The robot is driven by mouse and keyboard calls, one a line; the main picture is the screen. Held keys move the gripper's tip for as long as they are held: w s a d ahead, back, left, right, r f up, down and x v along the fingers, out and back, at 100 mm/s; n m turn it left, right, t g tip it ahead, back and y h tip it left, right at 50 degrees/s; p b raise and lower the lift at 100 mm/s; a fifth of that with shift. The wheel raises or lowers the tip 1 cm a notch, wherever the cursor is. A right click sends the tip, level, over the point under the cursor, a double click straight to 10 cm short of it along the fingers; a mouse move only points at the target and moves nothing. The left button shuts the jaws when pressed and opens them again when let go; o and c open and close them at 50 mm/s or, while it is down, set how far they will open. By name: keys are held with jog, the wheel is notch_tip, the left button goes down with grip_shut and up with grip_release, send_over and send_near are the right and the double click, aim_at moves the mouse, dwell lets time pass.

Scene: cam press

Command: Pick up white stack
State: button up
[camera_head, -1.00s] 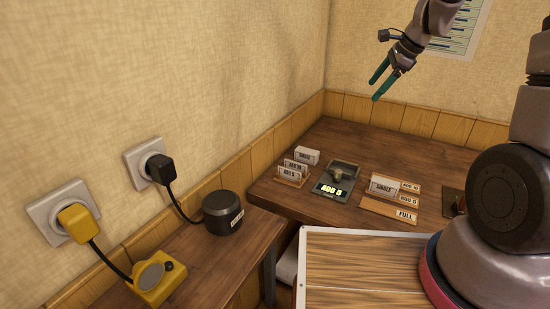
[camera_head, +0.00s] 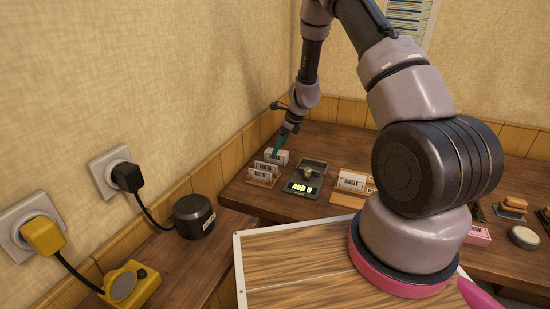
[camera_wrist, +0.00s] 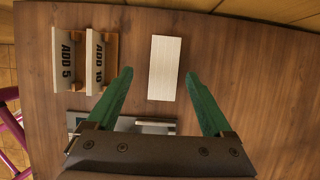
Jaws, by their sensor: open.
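The white stack (camera_head: 277,156), a small pale block with a "SINGLE" label on its front, stands at the back left of the dark wooden table. In the wrist view its plain white top (camera_wrist: 165,66) lies between the fingertips, apart from both. My gripper (camera_head: 279,151) is over the stack with its green fingers pointing down. In the wrist view the gripper (camera_wrist: 158,75) is open and empty, one finger to each side of the stack. How far the tips are above it I cannot tell.
"ADD 10" (camera_wrist: 97,62) and "ADD 5" (camera_wrist: 65,62) cards stand in a wooden holder beside the stack. A dark device with a lit display (camera_head: 303,187) is close in front. Another labelled "SINGLE" stack (camera_head: 350,181) stands farther right. The wall is close behind on the left.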

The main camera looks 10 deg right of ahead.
aim_at(277, 157)
jog(key=shift+w+d+x, duration=0.1)
jog(key=shift+d+x, duration=0.05)
jog(key=shift+x, duration=1.15)
jog(key=shift+w+d+x, duration=0.1)
jog(key=shift+x, duration=1.25)
grip_shut()
